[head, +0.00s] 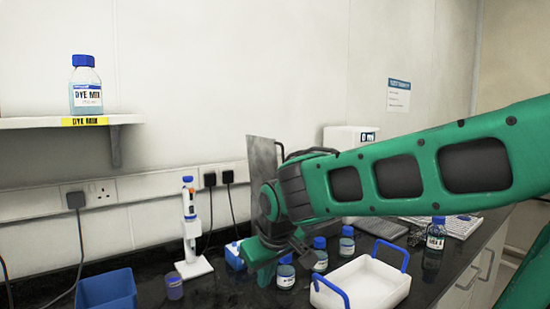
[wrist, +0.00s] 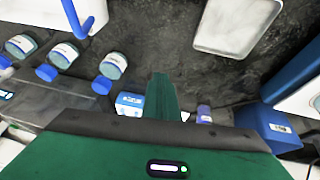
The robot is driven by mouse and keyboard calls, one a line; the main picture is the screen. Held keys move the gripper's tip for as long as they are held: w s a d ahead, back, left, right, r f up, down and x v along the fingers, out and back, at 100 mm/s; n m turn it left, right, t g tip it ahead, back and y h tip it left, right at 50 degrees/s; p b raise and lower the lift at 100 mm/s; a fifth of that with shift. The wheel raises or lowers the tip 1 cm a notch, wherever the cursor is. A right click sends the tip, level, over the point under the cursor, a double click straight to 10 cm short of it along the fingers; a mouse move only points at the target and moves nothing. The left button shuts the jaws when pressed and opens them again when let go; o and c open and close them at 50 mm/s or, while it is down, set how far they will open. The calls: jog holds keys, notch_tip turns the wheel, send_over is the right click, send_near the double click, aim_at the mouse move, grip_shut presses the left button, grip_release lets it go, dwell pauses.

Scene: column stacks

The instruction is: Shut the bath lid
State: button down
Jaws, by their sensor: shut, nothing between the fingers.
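An upright grey metal panel (head: 262,152), which looks like the raised bath lid, stands behind my arm in the head view. A white housing with a small display (head: 345,134), perhaps part of the bath, shows to its right. My arm hides the area between them, so the bath opening cannot be seen. My gripper (head: 262,272) points down over the dark bench, in front of and below the panel, beside several bottles. Its green fingers (wrist: 160,92) are together and empty in the wrist view. I cannot tell whether anything touches the panel.
Blue-capped bottles (head: 319,255) and a white tray with blue handles (head: 362,284) stand right of my gripper. A pipette on a stand (head: 190,230), a purple cup (head: 174,287) and a blue bin (head: 107,291) are left. A shelf (head: 40,123) holds a dye bottle (head: 86,88).

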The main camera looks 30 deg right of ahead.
aim_at(275, 155)
jog(key=w+d+r+t+h, duration=0.1)
jog(key=w+d+r+h, duration=0.3)
jog(key=r, duration=0.6)
jog(key=w+d+r, duration=0.3)
jog(key=w+r, duration=0.3)
jog(key=r, duration=0.3)
notch_tip(275, 155, up, 14)
jog(key=d+r+x, duration=0.1)
jog(key=d+x, duration=0.1)
jog(key=x, duration=0.9)
jog(key=shift+w+d+y, duration=0.1)
jog(key=shift+d+y, duration=0.05)
jog(key=shift+y, duration=0.15)
